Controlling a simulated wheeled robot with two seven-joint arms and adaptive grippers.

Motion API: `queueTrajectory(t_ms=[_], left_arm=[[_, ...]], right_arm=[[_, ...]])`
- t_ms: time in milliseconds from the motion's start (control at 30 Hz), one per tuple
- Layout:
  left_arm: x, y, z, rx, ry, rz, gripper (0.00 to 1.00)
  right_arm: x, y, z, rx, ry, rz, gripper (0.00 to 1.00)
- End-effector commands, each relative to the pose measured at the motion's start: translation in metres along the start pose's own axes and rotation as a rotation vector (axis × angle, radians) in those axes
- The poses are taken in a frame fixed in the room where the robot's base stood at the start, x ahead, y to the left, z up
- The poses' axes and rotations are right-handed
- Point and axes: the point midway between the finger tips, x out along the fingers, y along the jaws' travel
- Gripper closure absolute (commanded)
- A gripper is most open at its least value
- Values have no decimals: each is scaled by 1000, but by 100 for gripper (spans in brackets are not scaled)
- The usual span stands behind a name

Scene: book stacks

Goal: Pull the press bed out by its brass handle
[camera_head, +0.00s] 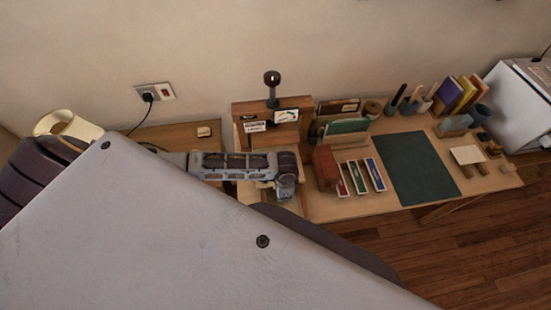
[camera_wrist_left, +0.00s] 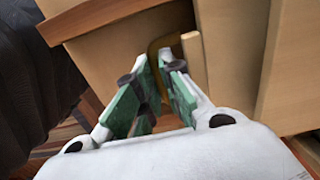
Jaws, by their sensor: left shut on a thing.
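The wooden press (camera_head: 270,112), with a dark knob on a post, stands against the wall in the head view. The pale press bed (camera_head: 250,190) shows partly behind my left arm, low in front of the press. In the left wrist view, the curved brass handle (camera_wrist_left: 156,46) stands out from a wooden face. My left gripper (camera_wrist_left: 157,66), with green fingers, is shut on the handle, which passes between its fingertips. In the head view my left wrist (camera_head: 287,182) is over the front of the press and hides the handle. My right gripper is not in view.
Right of the press, the desk holds a reddish-brown block (camera_head: 325,166), several coloured narrow boxes (camera_head: 359,177), a dark green mat (camera_head: 416,168) and upright books (camera_head: 456,94). A white machine (camera_head: 518,105) stands at far right. Wooden floor (camera_head: 480,240) is clear at lower right.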

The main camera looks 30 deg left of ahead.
Motion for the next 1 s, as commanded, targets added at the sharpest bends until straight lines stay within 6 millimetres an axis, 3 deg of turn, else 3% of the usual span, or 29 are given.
queueTrajectory(t_ms=[1000], left_arm=[[0,42,0,4,0,2,100]], right_arm=[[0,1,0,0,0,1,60]])
